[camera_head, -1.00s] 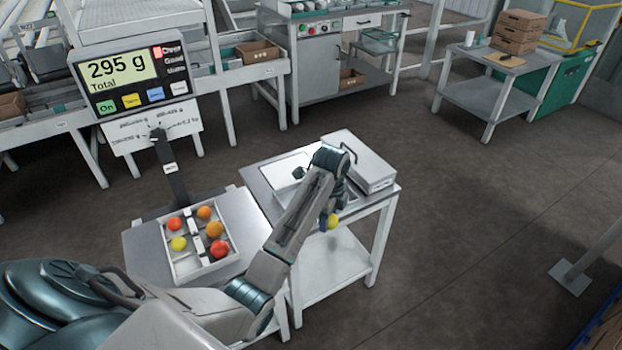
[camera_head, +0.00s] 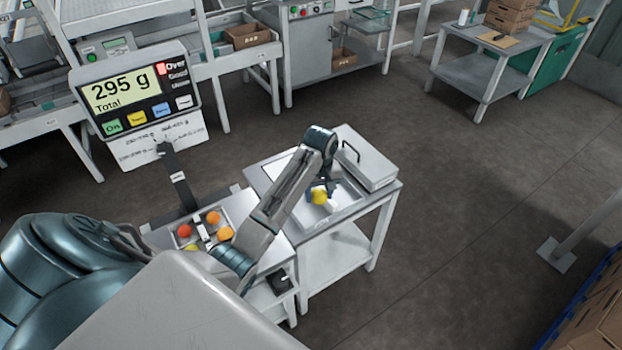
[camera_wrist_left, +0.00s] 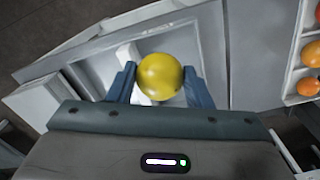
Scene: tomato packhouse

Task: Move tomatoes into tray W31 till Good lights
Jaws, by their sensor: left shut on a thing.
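My left gripper (camera_head: 322,189) is shut on a yellow tomato (camera_head: 319,196) above the shallow pan (camera_head: 349,193) on the right-hand table. In the left wrist view the yellow tomato (camera_wrist_left: 160,76) sits between the two blue fingers, with the pan behind it. The white divided tray (camera_head: 203,231) on the scale holds a red tomato (camera_head: 184,231), two orange ones (camera_head: 213,217) and a partly seen yellow one (camera_head: 191,248); my left arm hides part of it. The scale display (camera_head: 124,92) reads 295 g Total, with the red Over light (camera_head: 172,67) lit. My right gripper is out of view.
A grey lidded box (camera_head: 365,160) with a handle stands at the right table's back edge. The scale's post (camera_head: 178,180) rises behind the tray. Conveyors and benches stand farther back. The floor to the right is clear up to a post (camera_head: 556,254).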

